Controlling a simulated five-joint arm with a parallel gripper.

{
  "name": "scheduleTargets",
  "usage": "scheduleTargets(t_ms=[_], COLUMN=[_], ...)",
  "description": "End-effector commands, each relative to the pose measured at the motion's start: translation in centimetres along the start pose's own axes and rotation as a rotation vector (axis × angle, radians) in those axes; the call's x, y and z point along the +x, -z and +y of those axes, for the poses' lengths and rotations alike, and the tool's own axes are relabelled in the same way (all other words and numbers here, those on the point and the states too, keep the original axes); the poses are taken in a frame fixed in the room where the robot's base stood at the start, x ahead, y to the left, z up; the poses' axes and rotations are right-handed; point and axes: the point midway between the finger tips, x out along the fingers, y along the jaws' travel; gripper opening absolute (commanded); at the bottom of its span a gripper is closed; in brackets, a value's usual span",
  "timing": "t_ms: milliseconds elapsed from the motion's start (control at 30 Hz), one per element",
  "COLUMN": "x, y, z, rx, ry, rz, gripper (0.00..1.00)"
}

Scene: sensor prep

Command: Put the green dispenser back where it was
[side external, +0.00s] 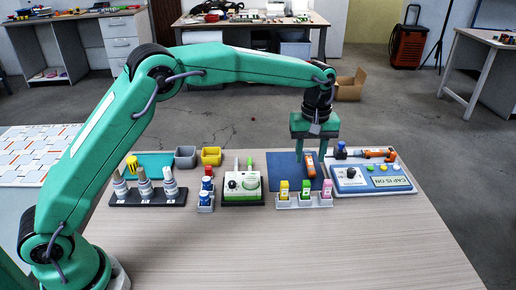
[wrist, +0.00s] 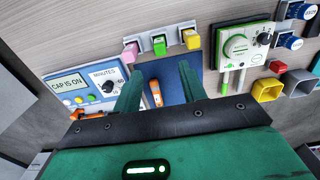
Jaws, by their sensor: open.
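A green dispenser (side external: 306,189) stands in the middle slot of a white rack (side external: 318,205), between a yellow dispenser (side external: 284,190) and a pink dispenser (side external: 328,188). In the wrist view, the green dispenser (wrist: 159,44) shows between the pink one (wrist: 131,50) and the yellow one (wrist: 191,38). My gripper (side external: 312,158) is open and points down over the blue mat (side external: 284,171), behind the rack. Its two fingers (wrist: 158,69) are spread apart, with nothing between them that I can see held. The dispensers stand apart from my fingers.
An orange and black tool (side external: 310,164) lies on the blue mat near my fingers. A timer box (side external: 372,181) reading CAP IS ON is to the right; a green-and-white knob device (side external: 242,182) is to the left. Yellow (side external: 211,156) and grey (side external: 186,157) bins stand behind. The front table is clear.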

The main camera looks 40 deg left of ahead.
Motion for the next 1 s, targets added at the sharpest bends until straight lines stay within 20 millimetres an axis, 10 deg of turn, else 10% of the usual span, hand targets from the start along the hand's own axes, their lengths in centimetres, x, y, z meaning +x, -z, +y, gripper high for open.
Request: scheduleTargets(t_ms=[467,1000], x=[-3.0,-11.2], y=[0.2,-1.4], z=[-2.3,-13.0], rx=[0.054,0.283], ry=[-0.033,-0.135], rz=[0.020,0.124], gripper=[0.42,0.42])
